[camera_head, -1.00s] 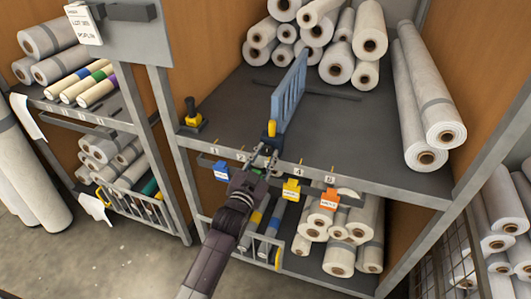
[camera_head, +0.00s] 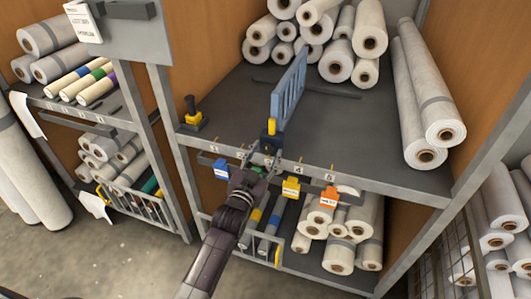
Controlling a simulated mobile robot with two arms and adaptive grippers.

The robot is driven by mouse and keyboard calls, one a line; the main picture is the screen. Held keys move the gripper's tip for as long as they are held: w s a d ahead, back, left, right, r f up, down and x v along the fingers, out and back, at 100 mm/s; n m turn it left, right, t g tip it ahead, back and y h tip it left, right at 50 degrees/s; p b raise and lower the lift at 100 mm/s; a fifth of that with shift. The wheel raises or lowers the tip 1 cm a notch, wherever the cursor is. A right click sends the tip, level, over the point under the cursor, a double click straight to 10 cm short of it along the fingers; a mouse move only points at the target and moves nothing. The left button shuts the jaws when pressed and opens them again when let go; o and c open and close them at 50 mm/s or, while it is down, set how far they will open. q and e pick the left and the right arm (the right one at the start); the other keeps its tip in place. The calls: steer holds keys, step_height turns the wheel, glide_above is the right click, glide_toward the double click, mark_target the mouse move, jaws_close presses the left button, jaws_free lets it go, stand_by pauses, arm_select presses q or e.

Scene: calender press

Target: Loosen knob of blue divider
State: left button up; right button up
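The blue slatted divider (camera_head: 290,92) stands upright on the dark shelf, running from the front edge toward the back. A yellow knob (camera_head: 271,127) sits at its front end, above a dark clamp part. My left gripper (camera_head: 266,154) is at the shelf's front edge, just below and in front of the yellow knob. Its fingers look spread, with the dark lower part of the clamp between or just behind them. Contact cannot be made out. My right gripper is not in view.
A black and yellow clamp (camera_head: 193,113) stands at the shelf's left corner. Blue (camera_head: 221,169), yellow (camera_head: 291,187) and orange (camera_head: 329,197) tags hang along the numbered front rail. White rolls (camera_head: 340,62) fill the back, and long rolls (camera_head: 425,100) lean right. The shelf middle is mostly clear.

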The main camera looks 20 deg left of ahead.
arm_select(q)
steer(key=shift+s, duration=0.1)
steer(key=s, duration=1.1)
steer(key=shift+s+a, duration=0.2)
steer(key=shift+s, duration=0.2)
steer(key=s+d+f+g, duration=0.1)
steer(key=s+f+g, duration=0.3)
steer(key=f, duration=0.8)
steer(key=s+f+g, duration=0.2)
steer(key=s+f, duration=0.3)
steer(key=f, duration=0.7)
steer(key=s+d+f+g, duration=0.15)
steer(key=s+f, duration=0.35)
steer(key=f, duration=0.7)
steer(key=s+a+f+g, duration=0.2)
steer(key=s+f, duration=0.4)
steer(key=s, duration=0.5)
steer(key=s+a+f+g, duration=0.1)
steer(key=s+f+g, duration=0.3)
steer(key=s+f, duration=0.3)
steer(key=s+a+f+g, duration=0.2)
steer(key=s+f, duration=0.4)
steer(key=s, duration=0.9)
steer(key=shift+s+a+f+g+y, duration=0.25)
steer(key=shift+a+f+g+y, duration=0.1)
steer(key=shift+g, duration=0.4)
